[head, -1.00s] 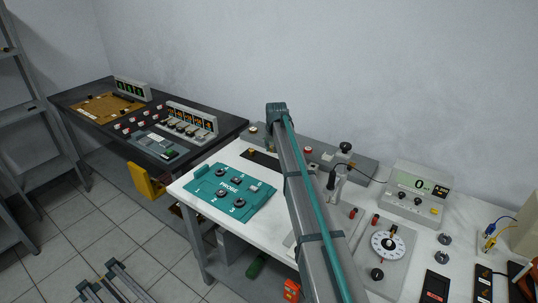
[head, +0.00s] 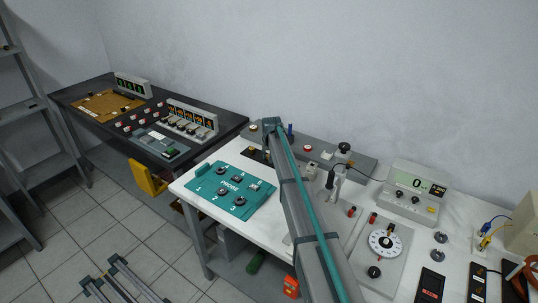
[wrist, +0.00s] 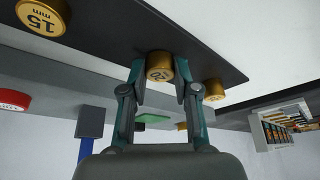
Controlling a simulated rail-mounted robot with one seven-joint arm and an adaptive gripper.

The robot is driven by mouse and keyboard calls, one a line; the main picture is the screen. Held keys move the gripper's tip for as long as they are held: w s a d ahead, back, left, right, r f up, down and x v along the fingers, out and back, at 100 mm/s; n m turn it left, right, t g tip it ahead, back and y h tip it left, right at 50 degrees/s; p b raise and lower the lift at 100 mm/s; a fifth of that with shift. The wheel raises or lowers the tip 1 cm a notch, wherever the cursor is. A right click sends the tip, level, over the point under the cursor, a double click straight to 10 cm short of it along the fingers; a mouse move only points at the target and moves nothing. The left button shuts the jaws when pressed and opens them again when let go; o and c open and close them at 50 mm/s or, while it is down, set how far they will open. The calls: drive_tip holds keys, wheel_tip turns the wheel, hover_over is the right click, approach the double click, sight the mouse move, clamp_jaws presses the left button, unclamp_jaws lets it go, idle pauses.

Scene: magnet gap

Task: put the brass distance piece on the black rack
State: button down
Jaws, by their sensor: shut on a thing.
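My gripper (wrist: 161,76) is shut on a brass distance piece (wrist: 159,63), its two fingers on either side of it, in the wrist view. The number on its face is too small to read surely. The black rack (wrist: 112,32) runs just behind and above the piece in this view; I cannot tell whether the piece touches it. Another brass piece marked 15 mm (wrist: 42,17) is at the upper left, and a further brass piece (wrist: 214,90) is right of my fingers. In the head view my arm hides the gripper and most of the rack (head: 245,153).
A teal probe panel (head: 232,190) lies on the white bench left of my arm. A grey block with a red button (head: 308,148) stands behind. A blue upright rod (head: 290,131) is close to my arm. A meter (head: 415,190) and dial plate (head: 385,240) stand to the right.

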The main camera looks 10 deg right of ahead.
drive_tip(key=shift+f, duration=0.15)
drive_tip(key=c, duration=0.9)
unclamp_jaws()
drive_tip(key=shift+o, duration=0.2)
drive_tip(key=b+v, duration=0.3)
drive_tip(key=v, duration=0.9)
drive_tip(key=shift+r, duration=0.25)
